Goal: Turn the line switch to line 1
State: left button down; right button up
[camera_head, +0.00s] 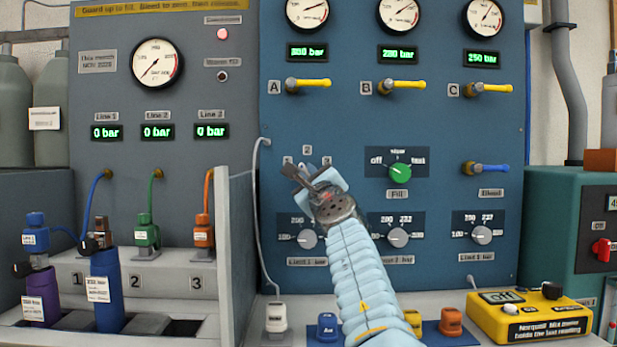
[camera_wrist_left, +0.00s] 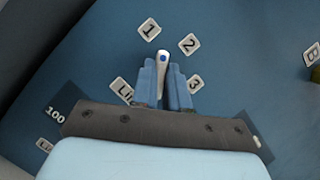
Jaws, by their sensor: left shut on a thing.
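The line switch (camera_wrist_left: 162,60) is a pale lever with a blue dot on its end, on the blue panel. In the left wrist view it sits between the fingers of my left gripper (camera_wrist_left: 165,82), which is shut on it. Its end points between the labels 1 (camera_wrist_left: 149,29) and 2 (camera_wrist_left: 189,43); label 3 (camera_wrist_left: 195,83) is to the right. In the head view my left gripper (camera_head: 313,182) covers most of the switch and its name plate. My right gripper does not show.
The fill knob (camera_head: 400,174) is right of my left gripper, and a limit knob (camera_head: 308,239) is below it. A grey divider wall (camera_head: 240,240) stands to the left. A yellow meter (camera_head: 530,313) and several coloured fittings are on the bench below.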

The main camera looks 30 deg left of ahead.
pick_arm(q)
jog(key=shift+r+n+g+p, duration=0.1)
jog(key=shift+n+g+p, duration=0.75)
jog(key=shift+n, duration=1.75)
jog(key=c, duration=1.1)
grip_release()
jog(key=shift+c, duration=0.2)
jog(key=b+v, duration=0.4)
jog(key=v, duration=1)
jog(key=shift+w, duration=0.2)
